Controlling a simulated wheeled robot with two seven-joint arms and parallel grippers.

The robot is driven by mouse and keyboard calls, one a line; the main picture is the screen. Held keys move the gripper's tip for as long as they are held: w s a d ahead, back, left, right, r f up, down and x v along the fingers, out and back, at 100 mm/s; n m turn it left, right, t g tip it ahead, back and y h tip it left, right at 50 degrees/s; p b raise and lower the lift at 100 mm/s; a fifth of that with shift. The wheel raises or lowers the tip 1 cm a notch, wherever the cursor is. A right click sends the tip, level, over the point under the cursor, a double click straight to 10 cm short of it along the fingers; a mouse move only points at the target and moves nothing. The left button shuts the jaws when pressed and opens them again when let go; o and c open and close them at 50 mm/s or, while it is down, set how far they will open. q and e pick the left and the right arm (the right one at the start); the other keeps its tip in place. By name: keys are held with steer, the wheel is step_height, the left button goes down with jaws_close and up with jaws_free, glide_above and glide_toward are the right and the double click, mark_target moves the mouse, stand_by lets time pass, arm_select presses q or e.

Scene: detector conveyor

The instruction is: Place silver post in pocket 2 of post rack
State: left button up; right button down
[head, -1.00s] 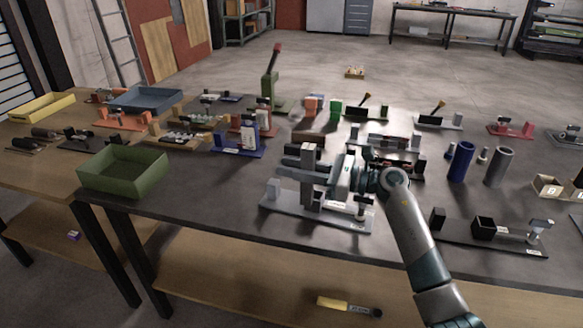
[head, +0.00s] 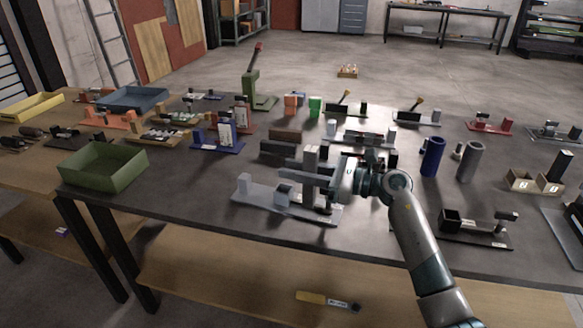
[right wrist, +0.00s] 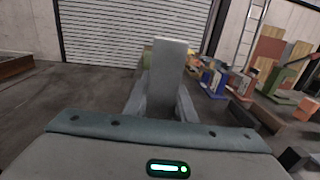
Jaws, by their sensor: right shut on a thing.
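My right gripper (head: 313,181) is shut on the silver post (head: 311,158), a tall grey block held upright over the pale grey fixture plate (head: 262,202) at the table's front. I cannot tell whether its lower end touches that plate. In the right wrist view the silver post (right wrist: 168,75) stands between the two fingers. A light wooden holder (head: 520,182) with numbered white labels, apparently the post rack, is at the right, with a dark post (head: 560,163) standing at its right end. Its pockets are too small to read clearly. My left gripper is not in view.
Blue (head: 432,157) and grey (head: 470,161) cylinders stand between my right gripper and the wooden holder. A black fixture (head: 470,232) lies at the front right. A green bin (head: 103,167) is at the left. Several fixtures fill the back.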

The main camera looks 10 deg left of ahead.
steer(key=s+d+f+m+t+h, duration=0.1)
steer(key=s+d+f+m+t, duration=0.1)
steer(key=s+d, duration=0.8)
steer(key=s+d+f+m+t+h, duration=0.1)
steer(key=s+d+f+t, duration=0.3)
steer(key=s+d, duration=0.7)
steer(key=d+m, duration=0.1)
steer(key=d, duration=0.4)
steer(key=shift+s+f+t+h, duration=0.3)
steer(key=shift+s+d+f+m, duration=0.1)
steer(key=shift+f+m, duration=0.15)
steer(key=shift+m, duration=0.05)
